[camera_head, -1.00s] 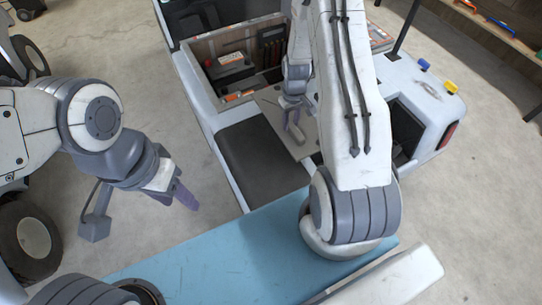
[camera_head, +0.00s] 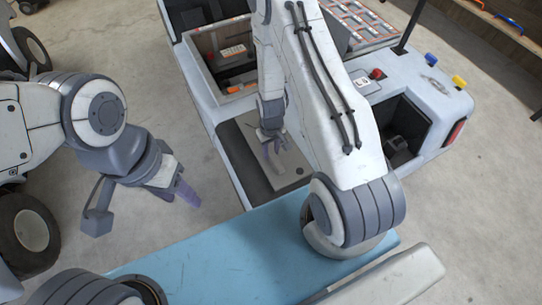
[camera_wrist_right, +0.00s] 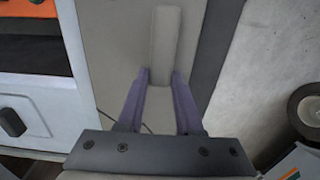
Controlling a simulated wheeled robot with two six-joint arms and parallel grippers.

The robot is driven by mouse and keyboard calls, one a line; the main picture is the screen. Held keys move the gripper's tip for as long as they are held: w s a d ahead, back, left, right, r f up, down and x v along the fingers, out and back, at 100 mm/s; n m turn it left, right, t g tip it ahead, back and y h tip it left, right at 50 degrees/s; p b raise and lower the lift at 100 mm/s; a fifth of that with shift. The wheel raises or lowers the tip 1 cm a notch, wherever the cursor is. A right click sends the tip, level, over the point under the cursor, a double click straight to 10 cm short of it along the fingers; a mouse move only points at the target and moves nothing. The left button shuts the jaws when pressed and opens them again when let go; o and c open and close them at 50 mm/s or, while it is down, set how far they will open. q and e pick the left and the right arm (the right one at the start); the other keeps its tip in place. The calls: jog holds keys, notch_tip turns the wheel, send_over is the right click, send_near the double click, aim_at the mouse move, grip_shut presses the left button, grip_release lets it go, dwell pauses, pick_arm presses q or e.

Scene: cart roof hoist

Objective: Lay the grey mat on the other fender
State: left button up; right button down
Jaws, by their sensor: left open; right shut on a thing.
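The grey mat (camera_head: 295,172) is a flat, stiff-looking light grey panel with a raised bar on top. It lies over the dark pad (camera_head: 252,186) on the near left part of the white cart, covering much of it; I cannot tell whether they touch. My right gripper (camera_head: 271,146) is shut on the mat's bar. In the right wrist view, the purple fingers of the right gripper (camera_wrist_right: 159,82) stand either side of the bar on the mat (camera_wrist_right: 165,40). My left gripper (camera_head: 187,194) is open and empty, over the floor left of the cart.
An open bay with a battery (camera_head: 233,55) lies behind the mat. A second open bay (camera_head: 404,130) is at the cart's right. Red, blue and yellow knobs stand on the right top (camera_head: 430,85). A blue surface (camera_head: 240,255) lies in front.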

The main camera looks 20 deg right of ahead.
notch_tip(320, 180, down, 2)
jog(key=shift+f, duration=0.1)
pick_arm(q)
jog(key=shift+f, duration=0.35)
pick_arm(e)
jog(key=shift+f, duration=0.15)
jog(key=c, duration=0.6)
grip_release()
pick_arm(q)
jog(key=shift+f, duration=0.1)
pick_arm(e)
jog(key=shift+o, duration=0.2)
